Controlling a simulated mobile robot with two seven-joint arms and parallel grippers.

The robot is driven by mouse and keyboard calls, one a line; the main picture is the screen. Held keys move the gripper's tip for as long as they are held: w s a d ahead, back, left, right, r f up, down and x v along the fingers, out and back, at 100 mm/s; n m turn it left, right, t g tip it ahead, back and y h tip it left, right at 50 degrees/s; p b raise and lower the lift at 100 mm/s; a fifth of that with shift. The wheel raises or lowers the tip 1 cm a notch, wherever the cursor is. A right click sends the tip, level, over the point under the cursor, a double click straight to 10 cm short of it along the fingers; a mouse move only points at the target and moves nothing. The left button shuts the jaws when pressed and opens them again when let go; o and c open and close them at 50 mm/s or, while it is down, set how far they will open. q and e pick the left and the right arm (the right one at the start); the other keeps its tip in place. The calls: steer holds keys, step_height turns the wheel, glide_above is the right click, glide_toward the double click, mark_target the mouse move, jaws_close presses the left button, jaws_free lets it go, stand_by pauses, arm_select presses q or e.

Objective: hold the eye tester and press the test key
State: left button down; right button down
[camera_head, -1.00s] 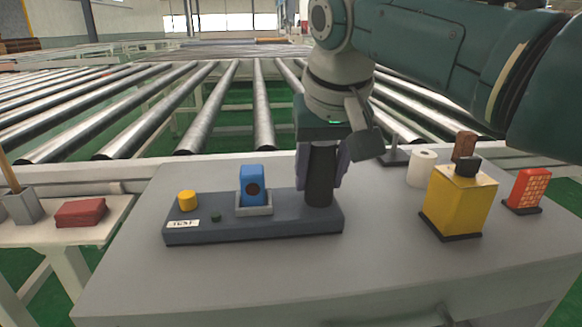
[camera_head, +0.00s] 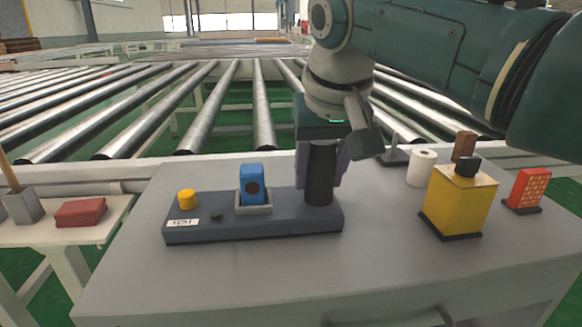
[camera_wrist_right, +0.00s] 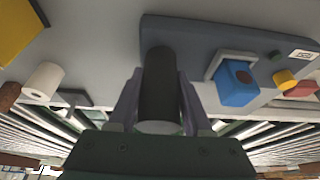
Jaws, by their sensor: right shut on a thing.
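The eye tester is a dark grey base (camera_head: 255,228) on the table, with a "TEST" label at its left front. A yellow round key (camera_head: 187,200) stands on its left end. A blue block (camera_head: 253,185) with a dark round spot sits in a grey holder in the middle. A black upright cylinder (camera_head: 319,175) stands on its right end. My right gripper (camera_head: 321,185) points down and is shut around the cylinder. In the right wrist view the two fingers flank the black cylinder (camera_wrist_right: 159,85). My left gripper is not in view.
A dark red block (camera_head: 80,212) lies on a side table at left. The table front is clear. Rollers (camera_head: 205,110) run behind.

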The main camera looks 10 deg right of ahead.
arm_select(q)
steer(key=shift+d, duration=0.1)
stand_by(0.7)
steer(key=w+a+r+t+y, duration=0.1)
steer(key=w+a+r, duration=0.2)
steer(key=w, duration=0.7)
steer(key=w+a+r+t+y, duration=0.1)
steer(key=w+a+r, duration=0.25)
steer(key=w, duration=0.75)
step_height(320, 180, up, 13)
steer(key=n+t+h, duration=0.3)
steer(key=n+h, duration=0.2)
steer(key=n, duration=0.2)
glide_above(186, 211)
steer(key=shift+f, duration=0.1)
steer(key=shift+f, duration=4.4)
